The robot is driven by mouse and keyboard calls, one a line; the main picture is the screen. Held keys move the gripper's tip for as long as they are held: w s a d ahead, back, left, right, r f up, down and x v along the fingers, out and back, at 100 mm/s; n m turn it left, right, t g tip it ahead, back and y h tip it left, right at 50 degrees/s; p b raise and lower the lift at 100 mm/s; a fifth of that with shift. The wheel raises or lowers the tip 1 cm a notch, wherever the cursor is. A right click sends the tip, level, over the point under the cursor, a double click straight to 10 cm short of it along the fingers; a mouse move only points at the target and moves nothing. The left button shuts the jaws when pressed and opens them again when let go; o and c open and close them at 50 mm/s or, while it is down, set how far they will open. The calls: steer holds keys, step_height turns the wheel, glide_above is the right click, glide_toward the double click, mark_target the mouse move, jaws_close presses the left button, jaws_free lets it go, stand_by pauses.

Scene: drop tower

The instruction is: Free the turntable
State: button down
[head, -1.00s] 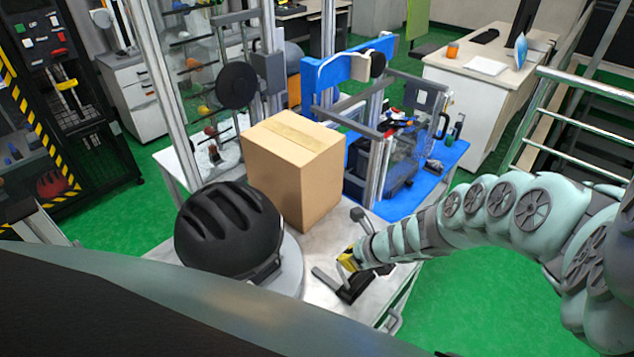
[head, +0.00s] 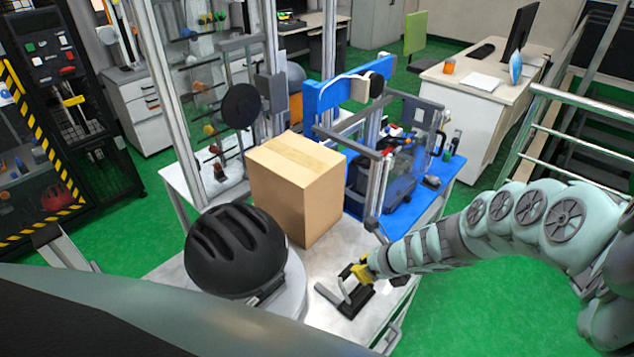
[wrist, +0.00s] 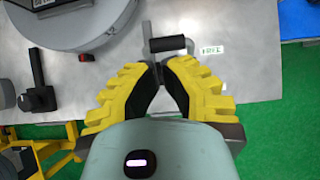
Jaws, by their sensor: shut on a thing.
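The turntable (head: 292,292) is a grey disc near the front of the metal table, with a black helmet (head: 235,248) on it. A part of its rim (wrist: 95,40) shows in the wrist view. Beside it, on its right, sits a lever clamp with a dark base (head: 357,300) and a light metal arm. My gripper (head: 358,272) has yellow fingers and is shut at this clamp. In the wrist view the fingertips (wrist: 162,68) meet beside a bar with a black grip (wrist: 168,45). The held part, seemingly the clamp's lever, is largely hidden.
A cardboard box (head: 297,190) stands behind the helmet. A blue bench (head: 425,185) with equipment stands behind on the right.

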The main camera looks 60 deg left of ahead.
step_height(320, 180, up, 7)
steer(key=p, duration=0.1)
steer(key=shift+d+r+p, duration=0.15)
steer(key=shift+p, duration=0.15)
steer(key=shift+w, duration=0.1)
stand_by(0.6)
